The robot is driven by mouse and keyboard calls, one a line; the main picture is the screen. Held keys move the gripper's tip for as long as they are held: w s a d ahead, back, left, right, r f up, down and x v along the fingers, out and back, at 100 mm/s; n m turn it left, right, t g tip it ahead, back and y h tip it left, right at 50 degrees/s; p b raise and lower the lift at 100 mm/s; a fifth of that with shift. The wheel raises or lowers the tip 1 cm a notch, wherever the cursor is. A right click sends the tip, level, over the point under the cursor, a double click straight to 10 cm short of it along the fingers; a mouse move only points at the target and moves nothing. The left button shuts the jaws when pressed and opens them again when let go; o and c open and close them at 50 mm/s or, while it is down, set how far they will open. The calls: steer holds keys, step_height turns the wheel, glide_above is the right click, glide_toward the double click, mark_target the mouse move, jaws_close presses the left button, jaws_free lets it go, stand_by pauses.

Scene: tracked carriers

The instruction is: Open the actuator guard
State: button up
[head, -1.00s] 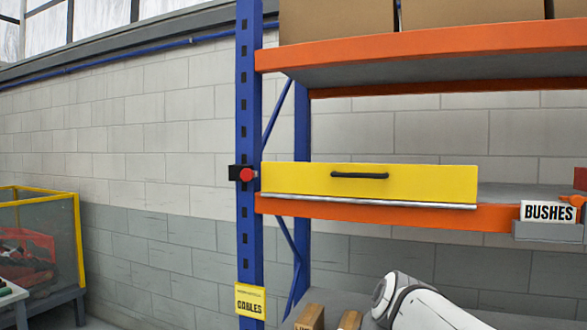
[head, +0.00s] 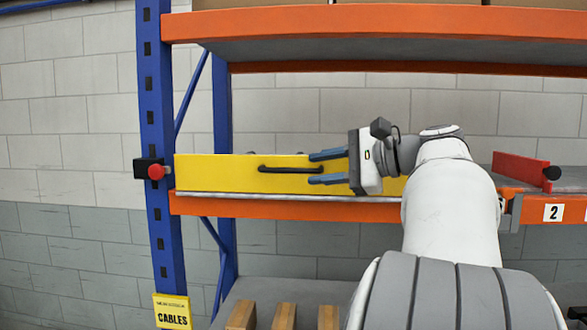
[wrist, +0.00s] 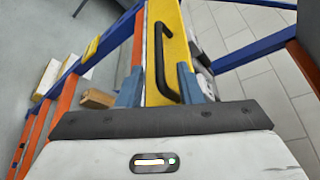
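The actuator guard (head: 215,173) is a long yellow panel with a black bar handle (head: 285,169), lying along the middle orange shelf beam. The wrist view shows the guard (wrist: 172,22) and the handle (wrist: 160,65) close up. My gripper (head: 313,168) is at the handle's right end, its blue fingers pointing left, one above and one below the handle's line. In the wrist view my gripper (wrist: 165,88) is open, with the handle's near end between its fingers. I cannot tell whether either finger touches it. The guard's right part is hidden behind my gripper and arm.
A blue rack post (head: 155,100) with a red button (head: 156,171) stands left of the guard. An upper orange shelf (head: 380,25) runs above my arm. A red block (head: 518,168) sits on the shelf at right. Several wooden blocks (head: 284,316) lie below.

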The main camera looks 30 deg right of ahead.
mark_target(309, 170)
steer(key=x, duration=0.4)
steer(key=shift+w+a+p, duration=0.1)
steer(key=shift+a+p, duration=0.05)
steer(key=shift+p, duration=0.15)
steer(key=shift+f, duration=0.1)
steer(key=shift+c, duration=0.3)
jaws_close()
